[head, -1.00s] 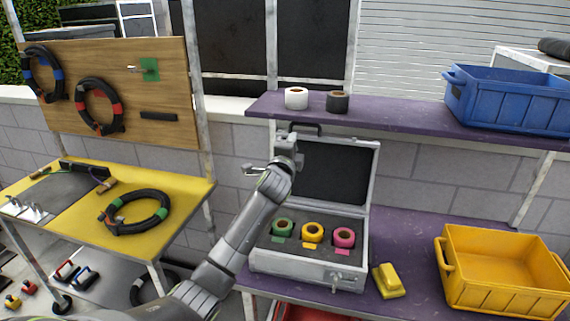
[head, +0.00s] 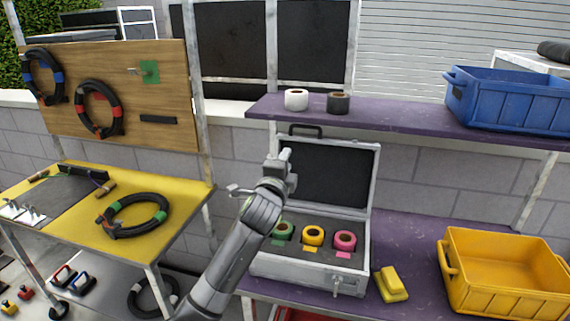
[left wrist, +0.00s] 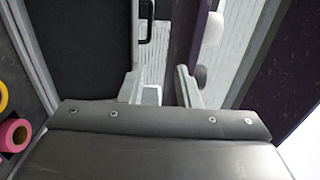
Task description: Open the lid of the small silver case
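The small silver case (head: 300,272) stands on the purple table with its lid (head: 374,185) raised, roughly upright, showing a dark lining. Green (head: 283,231), yellow (head: 313,236) and pink (head: 345,241) tape rolls sit in its foam. My left gripper (head: 283,160) is in front of the lid's left side. In the left wrist view its two fingers (left wrist: 158,82) are apart with nothing between them, beside the lid's dark lining (left wrist: 85,50) and black handle (left wrist: 146,20). Whether it touches the lid is unclear. My right gripper is not in view.
A purple shelf (head: 400,120) above holds a white roll (head: 296,99), a black roll (head: 338,102) and a blue crate (head: 508,103). A yellow crate (head: 505,290) and a yellow block (head: 391,284) stand right of the case. A yellow workbench (head: 85,235) is at left.

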